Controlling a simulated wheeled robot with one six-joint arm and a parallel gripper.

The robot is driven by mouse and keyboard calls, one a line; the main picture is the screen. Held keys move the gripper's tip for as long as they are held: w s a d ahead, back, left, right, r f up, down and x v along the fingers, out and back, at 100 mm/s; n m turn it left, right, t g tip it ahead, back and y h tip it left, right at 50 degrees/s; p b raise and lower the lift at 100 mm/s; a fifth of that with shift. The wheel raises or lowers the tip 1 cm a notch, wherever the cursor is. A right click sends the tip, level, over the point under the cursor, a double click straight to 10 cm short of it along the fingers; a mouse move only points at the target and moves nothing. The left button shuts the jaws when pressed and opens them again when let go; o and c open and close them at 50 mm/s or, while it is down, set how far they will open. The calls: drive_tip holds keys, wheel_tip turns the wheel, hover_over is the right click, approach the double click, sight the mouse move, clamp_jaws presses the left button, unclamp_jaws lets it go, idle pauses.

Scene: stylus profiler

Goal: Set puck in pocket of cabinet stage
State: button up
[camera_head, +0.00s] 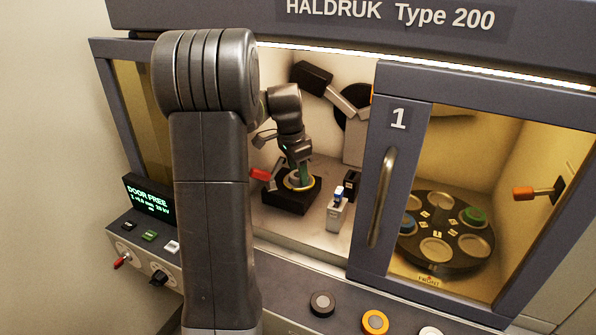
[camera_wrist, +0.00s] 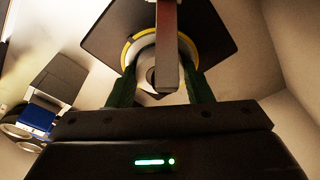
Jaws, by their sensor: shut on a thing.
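The cabinet stage (camera_head: 287,201) is a black block inside the cabinet, with a yellow ring (camera_head: 291,187) around its pocket. My gripper (camera_head: 303,176) is down over the ring. In the wrist view my gripper (camera_wrist: 162,92) has its green fingers shut on a pale grey puck (camera_wrist: 147,57). The puck lies within the yellow ring (camera_wrist: 127,50) as seen there. I cannot tell whether it rests in the pocket or hangs just above it. A brownish bar (camera_wrist: 167,40) crosses in front and hides part of the puck.
A red-handled part (camera_head: 261,174) sits left of the stage. A pale holder with a blue-topped piece (camera_head: 337,208) stands to the right. The cabinet door (camera_head: 393,130), marked 1, stands right of the opening. A dark carousel (camera_head: 449,251) with several round seats lies behind glass.

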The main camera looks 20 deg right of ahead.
drive_tip(key=shift+r+p, duration=0.75)
drive_tip(key=o, duration=0.7)
drive_tip(key=c, duration=0.7)
drive_tip(key=shift+f, duration=0.3)
drive_tip(key=shift+f, duration=0.45)
